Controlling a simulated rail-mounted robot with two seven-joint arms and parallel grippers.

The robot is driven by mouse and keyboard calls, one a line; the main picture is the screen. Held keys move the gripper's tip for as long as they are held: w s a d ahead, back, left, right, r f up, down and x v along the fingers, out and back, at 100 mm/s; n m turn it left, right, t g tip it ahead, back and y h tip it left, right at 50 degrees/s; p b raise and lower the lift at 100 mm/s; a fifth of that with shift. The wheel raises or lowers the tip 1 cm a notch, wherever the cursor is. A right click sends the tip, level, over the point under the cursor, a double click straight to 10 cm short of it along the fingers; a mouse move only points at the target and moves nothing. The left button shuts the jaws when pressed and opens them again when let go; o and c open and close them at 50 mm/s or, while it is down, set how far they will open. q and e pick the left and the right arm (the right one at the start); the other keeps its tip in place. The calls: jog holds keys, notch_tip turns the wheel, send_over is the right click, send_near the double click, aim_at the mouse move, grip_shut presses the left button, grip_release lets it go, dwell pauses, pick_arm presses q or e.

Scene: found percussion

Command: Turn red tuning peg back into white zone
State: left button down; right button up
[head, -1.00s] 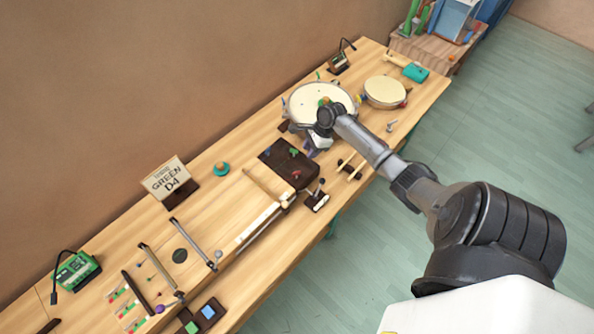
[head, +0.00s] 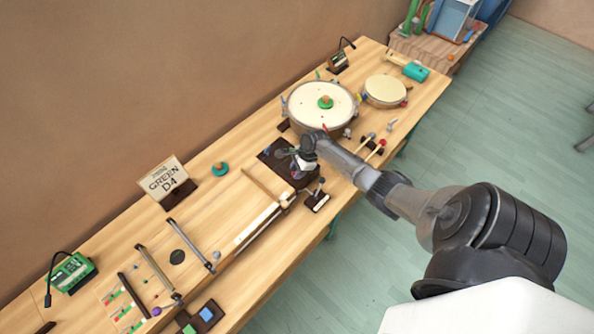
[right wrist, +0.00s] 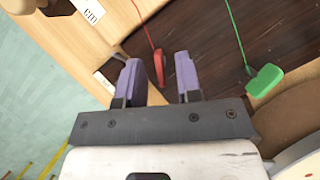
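The red tuning peg (right wrist: 159,68) shows in the right wrist view at the end of a thin red line, over a dark brown board. A green peg (right wrist: 264,80) lies to its right on a green line. My right gripper (right wrist: 158,60) is open, its two purple fingers one on each side of the red peg in the picture; contact cannot be told. In the head view my right gripper (head: 303,170) is over the dark board (head: 270,151) and hides part of it. No white zone can be made out with certainty. My left gripper is not in view.
A large round drum (head: 318,98) and a smaller one (head: 385,91) stand beyond the board. A "GREEN D4" sign (head: 165,180) stands by the wall. Several bars (head: 190,246) and a green box (head: 75,270) are at the near left.

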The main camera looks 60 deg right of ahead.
grip_shut()
dwell(0.3)
jog(key=shift+n, duration=0.3)
